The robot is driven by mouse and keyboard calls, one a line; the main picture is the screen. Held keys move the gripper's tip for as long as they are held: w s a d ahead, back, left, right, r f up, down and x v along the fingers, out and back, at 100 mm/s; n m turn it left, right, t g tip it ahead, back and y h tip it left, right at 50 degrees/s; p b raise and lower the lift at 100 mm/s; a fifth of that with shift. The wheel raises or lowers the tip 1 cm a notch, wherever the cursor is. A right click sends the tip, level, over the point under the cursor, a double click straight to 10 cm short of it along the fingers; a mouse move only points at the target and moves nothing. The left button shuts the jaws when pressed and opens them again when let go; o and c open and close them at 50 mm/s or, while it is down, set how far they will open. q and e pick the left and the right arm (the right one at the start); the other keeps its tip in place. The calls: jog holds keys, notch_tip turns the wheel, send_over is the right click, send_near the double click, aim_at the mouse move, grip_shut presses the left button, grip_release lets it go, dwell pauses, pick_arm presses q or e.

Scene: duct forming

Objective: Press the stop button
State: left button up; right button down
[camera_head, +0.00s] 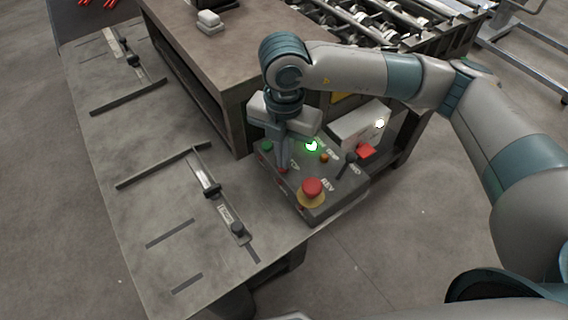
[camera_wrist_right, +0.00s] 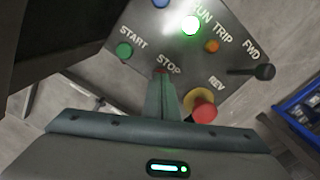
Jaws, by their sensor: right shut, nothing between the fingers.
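The grey control panel (camera_head: 328,203) sits at the right edge of the bench and also shows in the wrist view (camera_wrist_right: 145,22). The small red stop button (camera_wrist_right: 160,71) is by the STOP label in the wrist view, mostly covered by my fingers. My right gripper (camera_head: 283,167) is shut, points down and holds nothing. Its fingertips (camera_wrist_right: 161,78) are at the stop button; I cannot tell whether they touch or press it. The green RUN lamp (camera_head: 311,146) is lit. My left gripper is not in view.
On the panel are a green start button (camera_wrist_right: 124,49), an orange trip lamp (camera_wrist_right: 212,46), a black FWD/REV lever (camera_head: 350,161) and a red mushroom button (camera_head: 312,187) on a yellow base. A roller conveyor (camera_head: 400,25) stands behind. Slotted bench guides (camera_head: 208,188) lie left.

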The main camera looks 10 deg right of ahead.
jog(key=shift+f, duration=0.2)
jog(key=shift+r, duration=0.1)
notch_tip(320, 180, up, 7)
jog(key=p, duration=0.3)
dwell(0.7)
dwell(0.9)
